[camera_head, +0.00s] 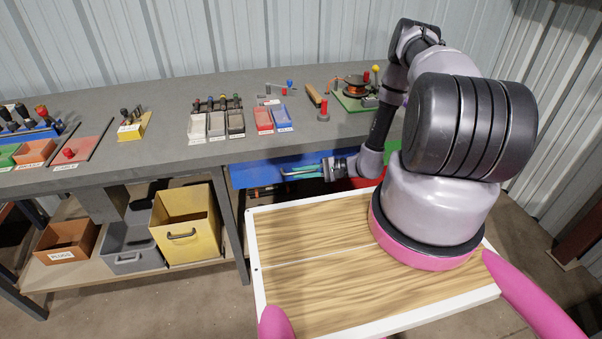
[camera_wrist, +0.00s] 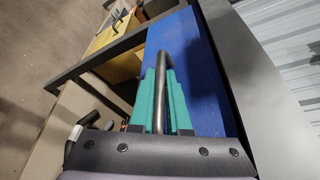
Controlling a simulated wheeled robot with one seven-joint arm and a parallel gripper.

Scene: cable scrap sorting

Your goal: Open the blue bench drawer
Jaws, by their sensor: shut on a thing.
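The blue drawer (camera_head: 243,176) sits under the front edge of the grey workbench, with its blue front facing me. In the wrist view the blue drawer front (camera_wrist: 196,62) fills the middle right. Its dark bar handle (camera_wrist: 166,58) runs between the green fingers of my gripper (camera_wrist: 162,92). In the head view my gripper (camera_head: 303,172) is at the drawer front and is shut on the handle. The drawer front looks about level with the bench edge; I cannot tell whether it is slightly out. The drawer's inside is hidden.
The grey workbench (camera_head: 160,95) holds small bins, tools and a cable spool (camera_head: 356,86). Below it stand a yellow bin (camera_head: 184,226), a grey bin (camera_head: 128,250) and an orange bin (camera_head: 66,242). My wooden-topped base is close in front of the drawer.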

